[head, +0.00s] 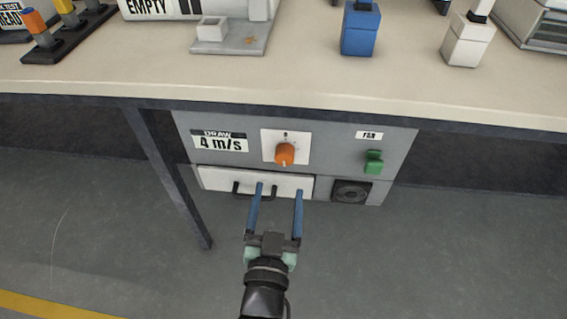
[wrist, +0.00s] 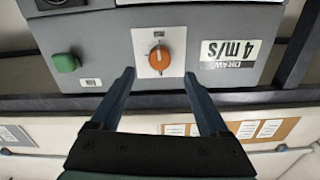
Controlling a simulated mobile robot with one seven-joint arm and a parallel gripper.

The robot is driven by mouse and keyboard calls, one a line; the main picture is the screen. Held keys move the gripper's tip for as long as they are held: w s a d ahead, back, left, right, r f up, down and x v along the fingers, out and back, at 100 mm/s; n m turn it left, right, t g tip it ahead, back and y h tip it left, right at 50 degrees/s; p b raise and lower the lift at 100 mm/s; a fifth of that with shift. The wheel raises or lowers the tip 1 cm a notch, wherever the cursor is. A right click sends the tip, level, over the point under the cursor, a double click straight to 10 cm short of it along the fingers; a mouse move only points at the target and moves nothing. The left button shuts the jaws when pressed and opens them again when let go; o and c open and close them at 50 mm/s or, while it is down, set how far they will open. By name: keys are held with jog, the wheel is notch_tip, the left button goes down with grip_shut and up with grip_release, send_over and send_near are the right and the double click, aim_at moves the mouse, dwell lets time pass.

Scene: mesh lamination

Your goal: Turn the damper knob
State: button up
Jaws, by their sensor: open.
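The damper knob is an orange dial (head: 285,153) on a white plate (head: 301,136), in the middle of the grey panel under the bench top. It also shows in the wrist view (wrist: 159,58), upside down there, between and beyond my fingertips. My gripper (head: 276,188) has two blue fingers spread apart, with nothing between them. In the head view the fingertips lie just below the knob, over the white drawer front. The fingers do not touch the knob.
The panel carries a "DRAW 4 m/s" label (head: 219,141), a green switch (head: 374,162) under a "FAN" label and a dark round vent (head: 351,191). A white drawer (head: 218,180) with dark handles sits below the knob. The bench top (head: 300,85) overhangs the panel. A table leg (head: 175,180) stands left.

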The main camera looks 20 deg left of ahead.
aim_at(284, 162)
jog(key=b+x, duration=0.2)
jog(key=x, duration=0.6)
jog(key=shift+w+a, duration=0.1)
jog(key=shift+w, duration=0.3)
grip_shut()
